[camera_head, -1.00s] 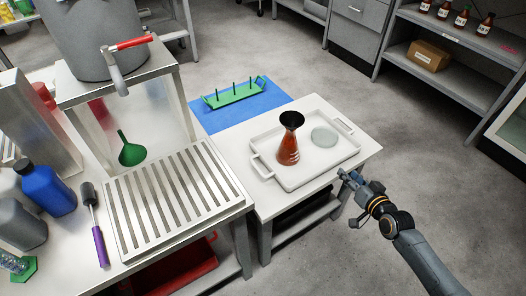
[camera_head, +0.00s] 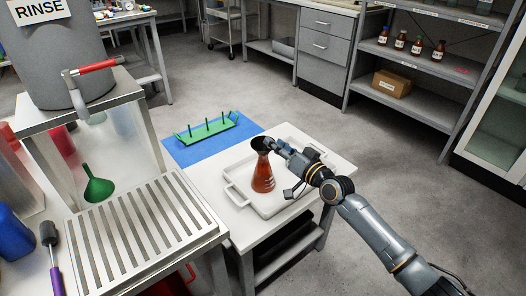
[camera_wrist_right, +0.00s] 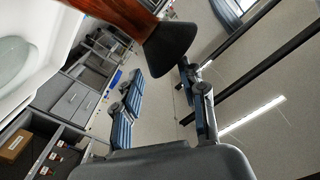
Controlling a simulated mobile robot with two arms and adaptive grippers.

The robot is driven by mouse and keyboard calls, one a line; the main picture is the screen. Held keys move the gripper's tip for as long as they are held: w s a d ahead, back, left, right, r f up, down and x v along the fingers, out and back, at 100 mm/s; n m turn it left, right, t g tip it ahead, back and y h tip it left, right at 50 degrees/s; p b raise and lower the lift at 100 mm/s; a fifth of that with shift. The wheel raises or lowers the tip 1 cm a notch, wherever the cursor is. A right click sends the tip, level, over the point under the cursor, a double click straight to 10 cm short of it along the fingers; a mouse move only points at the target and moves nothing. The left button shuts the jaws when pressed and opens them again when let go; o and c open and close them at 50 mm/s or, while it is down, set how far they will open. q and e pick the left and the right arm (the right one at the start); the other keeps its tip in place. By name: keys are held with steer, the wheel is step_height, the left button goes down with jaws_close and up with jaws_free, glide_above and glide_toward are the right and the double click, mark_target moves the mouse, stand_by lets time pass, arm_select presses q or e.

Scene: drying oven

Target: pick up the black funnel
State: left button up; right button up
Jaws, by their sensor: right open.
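The black funnel (camera_head: 264,144) sits upright in the mouth of a conical flask (camera_head: 263,176) of red-brown liquid. The flask stands in a white tray (camera_head: 238,196). My right gripper (camera_head: 281,147) is open at the right side of the funnel in the head view, close to its rim. In the right wrist view the funnel (camera_wrist_right: 172,48) shows as a dark cone just ahead of the open fingertips (camera_wrist_right: 160,74). I cannot tell whether they touch it. My left gripper is not in view.
A green rack (camera_head: 208,128) stands on a blue mat (camera_head: 190,152) behind the tray. A shelf with several bottles and a box (camera_head: 393,84) is at the back right.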

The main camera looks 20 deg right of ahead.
steer(key=b+x, duration=0.1)
steer(key=x, duration=0.3)
steer(key=shift+w+f, duration=0.1)
steer(key=shift+w, duration=0.3)
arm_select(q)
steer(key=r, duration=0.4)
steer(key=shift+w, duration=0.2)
arm_select(e)
jaws_close()
